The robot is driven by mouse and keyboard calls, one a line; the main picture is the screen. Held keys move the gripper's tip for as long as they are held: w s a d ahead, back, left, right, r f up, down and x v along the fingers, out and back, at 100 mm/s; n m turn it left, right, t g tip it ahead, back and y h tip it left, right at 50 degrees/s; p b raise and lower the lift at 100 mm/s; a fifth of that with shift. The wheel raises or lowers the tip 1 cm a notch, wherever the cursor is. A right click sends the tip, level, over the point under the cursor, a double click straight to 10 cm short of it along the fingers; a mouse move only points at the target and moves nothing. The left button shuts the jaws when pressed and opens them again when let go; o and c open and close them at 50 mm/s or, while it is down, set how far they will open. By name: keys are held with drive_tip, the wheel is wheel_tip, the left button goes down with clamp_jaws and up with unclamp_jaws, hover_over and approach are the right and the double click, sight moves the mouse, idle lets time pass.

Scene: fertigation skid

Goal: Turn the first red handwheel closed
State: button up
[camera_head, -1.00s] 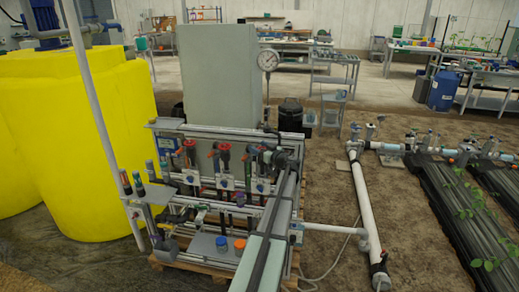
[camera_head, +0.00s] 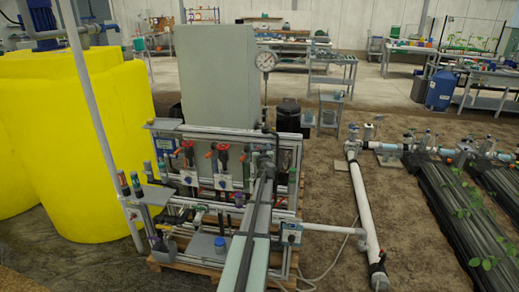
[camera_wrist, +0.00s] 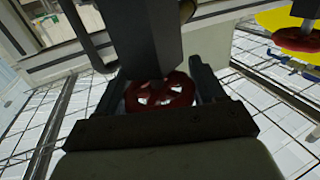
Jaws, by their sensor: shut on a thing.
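In the wrist view a red handwheel (camera_wrist: 160,92) sits between the two dark jaws of my gripper (camera_wrist: 162,78), one jaw on each side of its rim. My gripper is shut on it. In the head view my gripper (camera_head: 262,160) is at the right end of the row of valves on the skid and hides this wheel. Two other red handwheels show to its left, one in the middle (camera_head: 222,148) and one farther left (camera_head: 189,146). Another red handwheel (camera_wrist: 297,39) is at the upper right of the wrist view.
A grey cabinet (camera_head: 219,75) is behind the valves. A blue-capped jar (camera_head: 220,245) stands on the lower shelf. Yellow tanks (camera_head: 80,150) and a white upright pipe (camera_head: 95,110) are at the left.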

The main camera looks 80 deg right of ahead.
idle(0.5)
drive_tip(key=o, duration=1)
drive_tip(key=shift+c, duration=0.2)
drive_tip(key=shift+a, duration=0.1)
drive_tip(key=v, duration=1.3)
drive_tip(key=shift+a, duration=0.35)
